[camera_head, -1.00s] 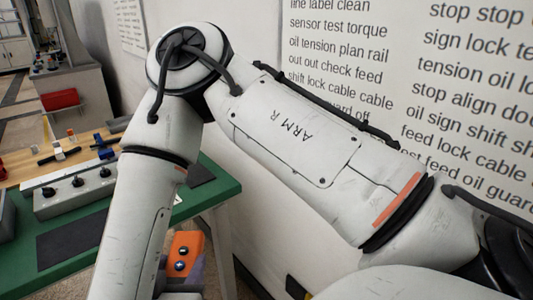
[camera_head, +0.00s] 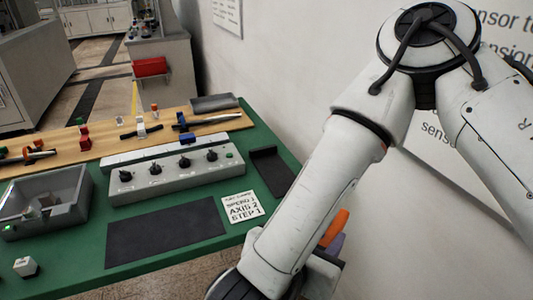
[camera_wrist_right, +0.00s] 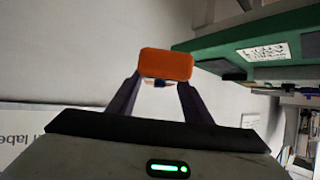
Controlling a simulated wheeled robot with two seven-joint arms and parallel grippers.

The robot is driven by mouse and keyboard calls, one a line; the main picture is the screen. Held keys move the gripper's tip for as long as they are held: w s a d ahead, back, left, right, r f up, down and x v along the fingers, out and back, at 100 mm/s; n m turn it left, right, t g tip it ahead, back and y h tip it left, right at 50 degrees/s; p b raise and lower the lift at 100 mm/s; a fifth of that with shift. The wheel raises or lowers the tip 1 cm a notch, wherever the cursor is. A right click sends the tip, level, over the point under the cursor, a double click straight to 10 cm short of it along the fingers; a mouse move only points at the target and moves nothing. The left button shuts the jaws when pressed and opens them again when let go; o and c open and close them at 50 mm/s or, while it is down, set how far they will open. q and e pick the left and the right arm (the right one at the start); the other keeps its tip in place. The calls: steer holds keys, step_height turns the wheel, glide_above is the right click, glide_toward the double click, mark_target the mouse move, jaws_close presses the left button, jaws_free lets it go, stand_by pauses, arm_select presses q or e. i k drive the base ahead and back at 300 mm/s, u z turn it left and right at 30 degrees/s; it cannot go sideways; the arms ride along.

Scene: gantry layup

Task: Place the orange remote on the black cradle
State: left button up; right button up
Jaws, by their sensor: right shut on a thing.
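The orange remote (camera_wrist_right: 166,64) is held between the two dark fingers of my right gripper (camera_wrist_right: 159,84) in the right wrist view. In the head view, only part of the remote (camera_head: 336,227) shows behind my right forearm, off the table's right edge. The black cradle (camera_head: 270,171) is a shallow dark holder with a raised far end, empty, on the right side of the green table. A dark shape that looks like the cradle (camera_wrist_right: 222,68) shows just right of the remote in the wrist view. My left gripper is out of view.
A grey control box with knobs (camera_head: 175,177) stands left of the cradle. A printed card (camera_head: 242,207) and a dark mat (camera_head: 165,232) lie in front. A grey bin (camera_head: 75,197) is at left. A wooden strip (camera_head: 95,147) with small parts runs behind. The wall is at right.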

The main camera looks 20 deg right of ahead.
mark_target(276, 172)
steer(key=i, duration=0.95)
